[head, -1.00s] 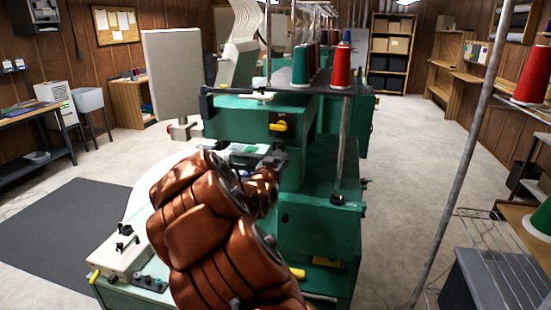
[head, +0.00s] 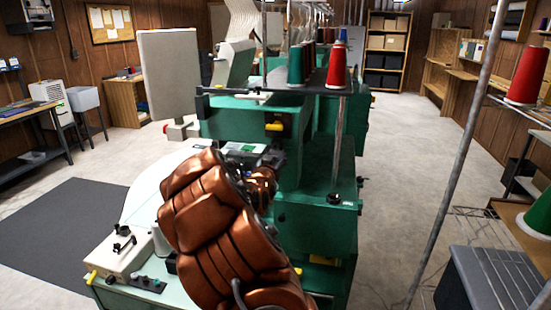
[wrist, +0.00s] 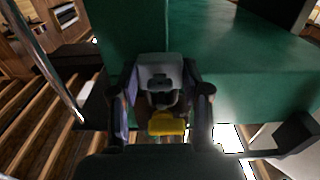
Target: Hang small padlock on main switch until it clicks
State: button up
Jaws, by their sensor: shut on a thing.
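My gripper (head: 274,157) is in front of the green machine in the head view, and my copper-coloured arm hides much of it. In the wrist view my gripper (wrist: 160,108) has its dark fingers on both sides of a pale grey block with dark parts, which appears to be the small padlock (wrist: 160,76). A yellow piece (wrist: 168,124) shows just below the block; I cannot tell whether it belongs to it. A black and yellow fitting, possibly the main switch (head: 275,126), is on the green machine above my gripper. No contact between padlock and switch is visible.
The green machine (head: 318,235) stands close ahead and right of my arm. A pale control panel (head: 120,255) is at lower left. A metal pole (head: 455,160) and a grey bin (head: 492,278) are at right. Clear floor (head: 395,190) lies between.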

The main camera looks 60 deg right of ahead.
jog(key=shift+f+b, duration=0.25)
jog(key=shift+b, duration=0.2)
dwell(0.4)
jog(key=o, duration=1.2)
jog(key=shift+v, duration=5.95)
